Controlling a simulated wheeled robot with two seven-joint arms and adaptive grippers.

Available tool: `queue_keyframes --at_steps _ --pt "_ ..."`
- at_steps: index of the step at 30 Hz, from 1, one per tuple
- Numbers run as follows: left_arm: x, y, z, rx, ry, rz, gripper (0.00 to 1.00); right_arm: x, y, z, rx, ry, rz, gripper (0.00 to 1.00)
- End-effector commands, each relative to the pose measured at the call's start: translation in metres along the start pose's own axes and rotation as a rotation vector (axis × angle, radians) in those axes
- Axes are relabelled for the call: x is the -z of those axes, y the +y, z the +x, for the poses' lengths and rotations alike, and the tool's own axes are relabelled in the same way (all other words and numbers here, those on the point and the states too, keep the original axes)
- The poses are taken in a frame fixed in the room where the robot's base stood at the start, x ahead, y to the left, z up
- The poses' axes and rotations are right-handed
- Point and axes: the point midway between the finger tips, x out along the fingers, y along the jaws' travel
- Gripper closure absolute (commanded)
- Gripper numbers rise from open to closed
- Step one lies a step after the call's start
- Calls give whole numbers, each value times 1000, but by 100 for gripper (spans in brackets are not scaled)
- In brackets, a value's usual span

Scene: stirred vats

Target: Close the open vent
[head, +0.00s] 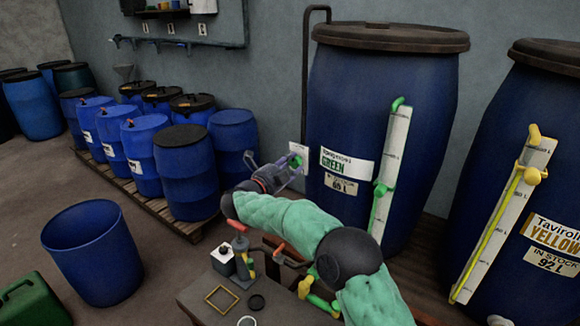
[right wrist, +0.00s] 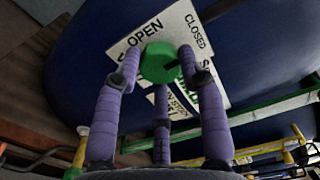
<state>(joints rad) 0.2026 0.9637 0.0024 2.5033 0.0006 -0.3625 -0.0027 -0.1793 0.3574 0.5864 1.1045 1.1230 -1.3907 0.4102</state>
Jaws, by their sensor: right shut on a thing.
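A green vent knob (right wrist: 158,63) sits on a white plate (right wrist: 192,28) marked OPEN and CLOSED in the right wrist view. In the head view the plate (head: 299,149) is on the left side of the blue vat (head: 335,110) labelled GREEN. My right gripper (head: 288,165) reaches it from below, its purple fingers (right wrist: 158,75) closed around the knob. A dark mark shows on the knob's right side; I cannot tell for sure which word it points to. My left gripper is not in view.
A vat (head: 500,170) labelled YELLOW stands at right, with a yellow pipe and gauge board. A low table (head: 190,292) with valve fittings lies below my arm. Blue drums stand on a pallet (head: 160,210) at left, with an open blue barrel (head: 95,262) in front.

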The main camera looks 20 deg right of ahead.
Motion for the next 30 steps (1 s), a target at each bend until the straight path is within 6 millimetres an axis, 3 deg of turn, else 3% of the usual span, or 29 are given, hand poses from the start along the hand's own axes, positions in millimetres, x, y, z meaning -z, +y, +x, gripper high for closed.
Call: queue_keyframes --at_steps 4,5,6,7,20,30 --pt "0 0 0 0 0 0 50 1 0 1 -1 4 1 93" --pt "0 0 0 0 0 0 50 1 0 1 -1 3 1 51" --pt "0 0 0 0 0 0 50 1 0 0 -1 3 1 40" --pt "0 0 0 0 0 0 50 1 0 0 -1 3 1 36" --pt "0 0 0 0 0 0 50 0 0 -7 -1 -1 -1 36" --pt "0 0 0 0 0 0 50 -1 0 -67 0 -3 -1 36"
